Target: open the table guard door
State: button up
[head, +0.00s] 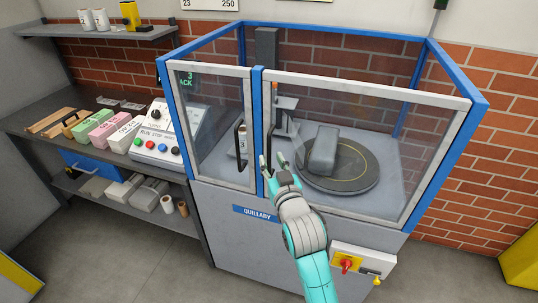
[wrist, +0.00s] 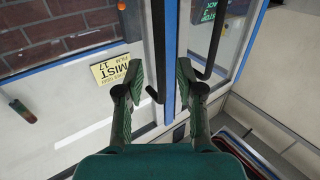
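The table guard door (head: 340,88) is the wide, pale-framed clear panel in front of the round turntable (head: 365,180); it looks shut. Its black upright handle (head: 270,143) is near its left edge, beside the blue post. My gripper (head: 273,161) is at the lower part of this handle. In the wrist view my gripper (wrist: 157,72) is open, with one finger on each side of the handle (wrist: 149,50). The fingers look apart from the handle, though contact cannot be told for certain.
A narrower guard door (head: 213,125) with its own black handle (head: 240,139) stands just left. A control box (head: 160,140) and several coloured blocks sit on the left bench. A red rotary switch (head: 346,264) is low on the front.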

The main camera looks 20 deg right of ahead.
aim_at(269, 156)
jog(key=shift+w, duration=1.7)
grip_shut()
